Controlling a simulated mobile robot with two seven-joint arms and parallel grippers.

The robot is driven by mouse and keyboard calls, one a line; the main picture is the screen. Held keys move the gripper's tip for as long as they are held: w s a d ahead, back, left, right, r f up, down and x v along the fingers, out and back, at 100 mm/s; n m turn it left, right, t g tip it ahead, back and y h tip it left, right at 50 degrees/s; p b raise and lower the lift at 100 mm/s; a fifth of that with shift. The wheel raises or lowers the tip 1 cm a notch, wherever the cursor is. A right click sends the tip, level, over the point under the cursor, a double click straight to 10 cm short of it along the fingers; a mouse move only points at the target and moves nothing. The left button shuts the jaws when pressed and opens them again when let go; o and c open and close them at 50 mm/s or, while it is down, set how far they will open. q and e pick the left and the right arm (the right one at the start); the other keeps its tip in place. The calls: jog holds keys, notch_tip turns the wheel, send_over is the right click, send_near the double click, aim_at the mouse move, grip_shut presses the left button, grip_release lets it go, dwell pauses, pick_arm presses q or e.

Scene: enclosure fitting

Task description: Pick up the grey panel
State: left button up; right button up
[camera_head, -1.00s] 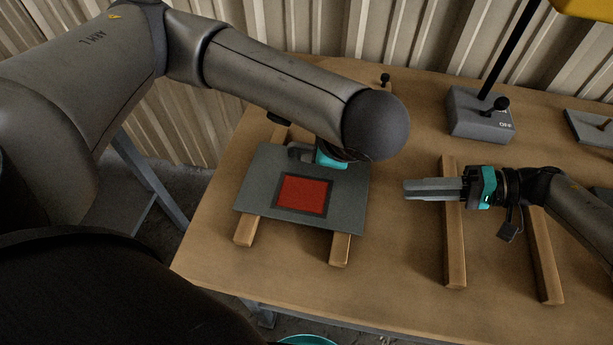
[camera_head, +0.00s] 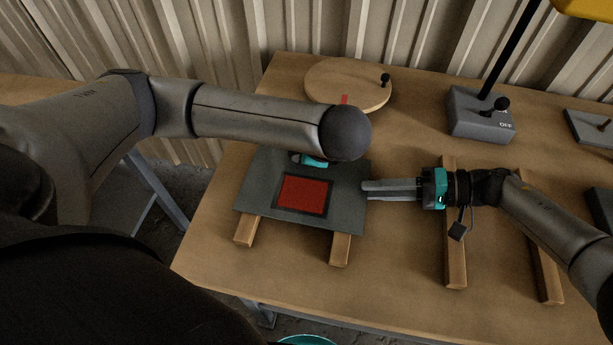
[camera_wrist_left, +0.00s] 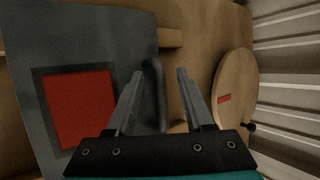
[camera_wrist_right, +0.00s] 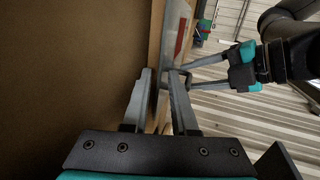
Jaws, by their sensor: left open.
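The grey panel (camera_head: 345,209), with a dark-framed red square (camera_head: 303,193), lies on two wooden rails. My left gripper (camera_head: 312,160) is over its far edge, mostly hidden by my arm in the head view. In the left wrist view, its open fingers (camera_wrist_left: 160,72) stand either side of a dark handle (camera_wrist_left: 155,95) at the panel's edge. My right gripper (camera_head: 366,190) is at the panel's right edge. In the right wrist view its fingers (camera_wrist_right: 160,72) are apart, with the panel edge (camera_wrist_right: 170,40) by the tips; contact cannot be told.
A round wooden disc (camera_head: 348,88) with a black knob lies behind the panel. A grey switch box (camera_head: 480,115) stands at the back right. Two more wooden rails (camera_head: 455,265) lie to the right, under my right arm. The table front is clear.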

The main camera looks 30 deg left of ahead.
dwell(0.3)
pick_arm(q)
jog(key=c, duration=0.5)
pick_arm(e)
grip_shut()
pick_arm(q)
grip_shut()
jog(key=shift+w+a, duration=0.15)
jog(key=shift+a, duration=0.05)
